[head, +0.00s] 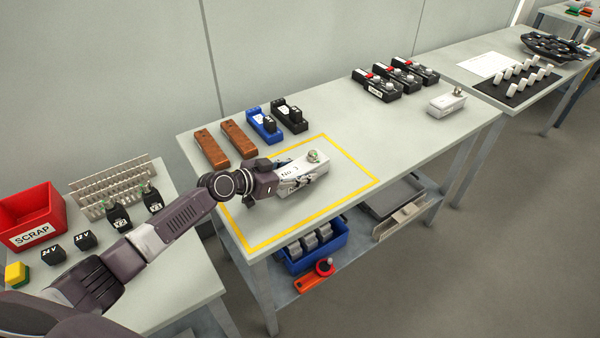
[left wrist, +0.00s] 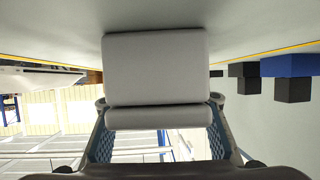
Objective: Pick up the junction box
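A white box marked "No. 3" (head: 308,181), with a small green and metal fitting on top, is inside the yellow outline on the middle table. My left gripper (head: 294,182) is at the box's left end. In the left wrist view, the pale box (left wrist: 156,68) fills the space between the two fingers of my left gripper (left wrist: 158,108). One finger is close along each side, and I cannot tell whether both press on it. Any gap under the box is hidden. My right gripper is out of view.
A similar white box (head: 447,103) stands at the table's far right. Black units with red parts (head: 395,80), blue and black holders (head: 277,119) and brown blocks (head: 225,144) line the back. A red scrap bin (head: 28,217) is at left. The yellow-outlined area (head: 258,239) has bare room.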

